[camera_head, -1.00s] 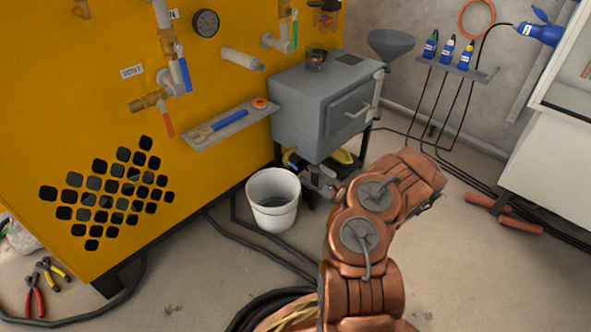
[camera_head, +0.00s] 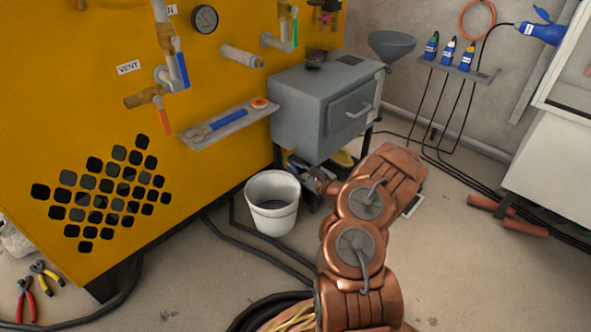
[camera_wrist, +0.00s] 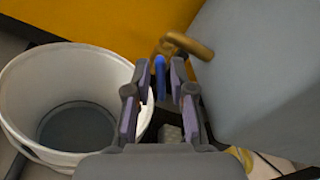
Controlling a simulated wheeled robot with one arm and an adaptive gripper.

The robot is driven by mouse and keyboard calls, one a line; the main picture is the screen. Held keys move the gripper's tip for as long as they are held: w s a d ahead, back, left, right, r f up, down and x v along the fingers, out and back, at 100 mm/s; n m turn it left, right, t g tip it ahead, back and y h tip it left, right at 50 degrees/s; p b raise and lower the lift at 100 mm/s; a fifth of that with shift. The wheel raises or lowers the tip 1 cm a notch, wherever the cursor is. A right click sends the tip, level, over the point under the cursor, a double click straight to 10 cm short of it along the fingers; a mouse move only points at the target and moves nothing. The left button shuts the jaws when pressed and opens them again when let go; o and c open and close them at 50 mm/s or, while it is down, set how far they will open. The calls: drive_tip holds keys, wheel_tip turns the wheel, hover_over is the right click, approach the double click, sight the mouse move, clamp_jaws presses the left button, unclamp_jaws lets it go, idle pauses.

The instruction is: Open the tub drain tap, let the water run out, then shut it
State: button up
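The grey tub (camera_head: 300,105) stands on a dark stand beside the yellow panel. Its side fills the right of the wrist view (camera_wrist: 265,75). A brass tap pipe (camera_wrist: 190,45) bends out near it, and a blue tap handle (camera_wrist: 160,75) shows between my fingertips. My gripper (camera_wrist: 161,80) is open, with a finger on each side of the handle; I cannot tell whether either touches it. In the head view my gripper (camera_head: 311,178) is low under the tub, partly hidden by my arm. No running water is visible.
A white bucket (camera_head: 272,218) stands on the floor left of my gripper; its wall also shows in the wrist view (camera_wrist: 110,65). A shelf with a blue-handled wrench (camera_head: 225,122) juts from the yellow panel (camera_head: 60,110). Black hoses lie on the floor.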

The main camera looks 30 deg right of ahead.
clamp_jaws()
